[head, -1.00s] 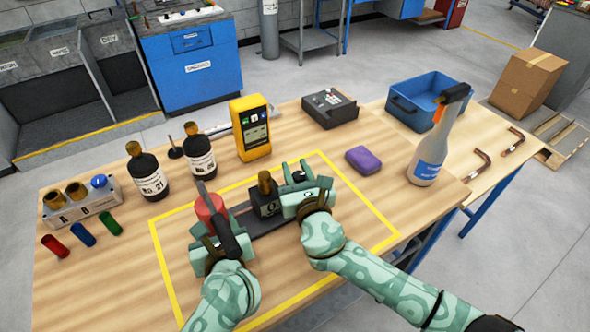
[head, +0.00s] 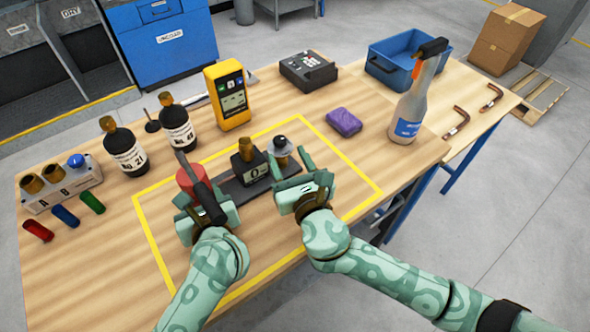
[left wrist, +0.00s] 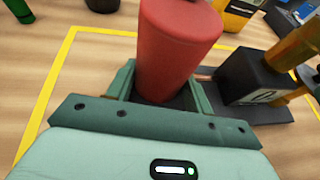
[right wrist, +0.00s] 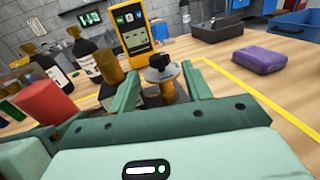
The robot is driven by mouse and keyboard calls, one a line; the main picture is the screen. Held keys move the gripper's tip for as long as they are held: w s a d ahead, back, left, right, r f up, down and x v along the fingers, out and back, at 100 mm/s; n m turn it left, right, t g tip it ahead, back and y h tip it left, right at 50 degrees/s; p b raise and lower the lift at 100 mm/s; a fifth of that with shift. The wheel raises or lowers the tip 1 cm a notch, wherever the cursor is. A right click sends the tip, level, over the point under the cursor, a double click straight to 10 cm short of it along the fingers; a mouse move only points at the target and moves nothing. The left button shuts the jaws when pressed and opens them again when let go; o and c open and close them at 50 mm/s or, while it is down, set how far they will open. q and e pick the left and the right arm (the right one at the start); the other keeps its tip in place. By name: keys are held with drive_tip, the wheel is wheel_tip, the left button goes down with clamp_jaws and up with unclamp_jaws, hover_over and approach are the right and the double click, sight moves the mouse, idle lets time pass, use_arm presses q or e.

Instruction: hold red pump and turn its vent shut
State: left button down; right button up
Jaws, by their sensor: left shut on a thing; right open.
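The red pump (head: 188,180) is a red cylinder with a dark lever, at the left end of a dark base plate. It fills the top of the left wrist view (left wrist: 178,45). My left gripper (head: 203,205) is shut on it, one finger on each side. A dark-topped knob (head: 281,147) on a brass stem, seemingly the vent, stands at the plate's right end. It also shows in the right wrist view (right wrist: 161,68). My right gripper (head: 294,168) is open just in front and right of this knob, with the knob seen between its fingers. The knob's turn angle is unclear.
A black block with a brass fitting (head: 250,168) stands between pump and knob. Yellow tape (head: 160,248) frames the work area. Dark bottles (head: 125,150), a yellow meter (head: 229,97), a purple block (head: 344,121) and a spray bottle (head: 412,105) stand around it.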

sight(282, 146)
drive_tip(key=shift+v, duration=2.05)
drive_tip(key=shift+v, duration=1)
drive_tip(key=x, duration=1.2)
drive_tip(key=shift+r, duration=0.15)
drive_tip(key=c, duration=1)
drive_tip(key=shift+o, duration=0.2)
